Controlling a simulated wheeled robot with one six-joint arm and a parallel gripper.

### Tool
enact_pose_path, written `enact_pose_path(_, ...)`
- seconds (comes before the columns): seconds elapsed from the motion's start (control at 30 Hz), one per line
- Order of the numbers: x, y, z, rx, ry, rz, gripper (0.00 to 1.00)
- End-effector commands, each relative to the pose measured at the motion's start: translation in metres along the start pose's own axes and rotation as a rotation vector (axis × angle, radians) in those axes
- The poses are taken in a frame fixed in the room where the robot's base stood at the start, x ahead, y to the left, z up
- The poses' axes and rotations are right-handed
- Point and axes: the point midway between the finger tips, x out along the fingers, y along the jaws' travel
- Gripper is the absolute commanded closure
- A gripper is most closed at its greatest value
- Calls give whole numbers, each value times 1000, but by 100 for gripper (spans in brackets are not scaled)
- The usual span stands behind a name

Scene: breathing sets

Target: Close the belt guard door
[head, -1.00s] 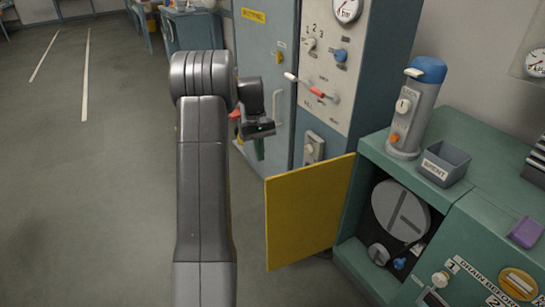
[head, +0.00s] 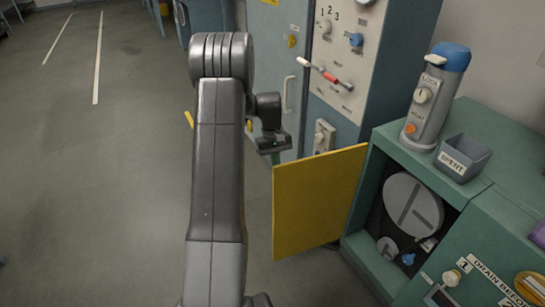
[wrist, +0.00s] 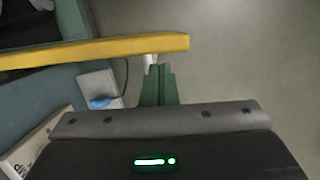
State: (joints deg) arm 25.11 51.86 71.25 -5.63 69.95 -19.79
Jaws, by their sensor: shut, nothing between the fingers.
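The belt guard door (head: 318,203) is a yellow panel. It stands swung open at the left side of the green cabinet's opening, in the head view. In the wrist view it shows as a yellow bar (wrist: 100,50) across the upper left. My gripper (head: 275,158) is just beyond the door's upper left corner in the head view, and its fingertips are mostly hidden there. In the wrist view its green fingers (wrist: 158,84) are shut and empty, close to the door's outer end. I cannot tell whether they touch it.
The green cabinet's opening shows a grey pulley disc (head: 413,205). A grey bin marked SPENT (head: 463,160) and a grey cylinder with a blue top (head: 436,98) stand on the cabinet. A control panel (head: 345,50) with levers rises behind the door. Floor at left is clear.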

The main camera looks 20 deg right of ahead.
Motion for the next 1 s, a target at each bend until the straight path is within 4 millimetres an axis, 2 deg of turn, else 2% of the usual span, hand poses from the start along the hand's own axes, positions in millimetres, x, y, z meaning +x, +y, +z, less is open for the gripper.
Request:
enact_pose_path(0.17,3,0,11,0,-1,-1,100)
enact_pose_path(0.67,4,0,16,-10,-1,2,100)
enact_pose_path(0.87,9,-2,37,-69,-2,17,100)
enact_pose_path(1.0,16,0,66,-149,-1,37,100)
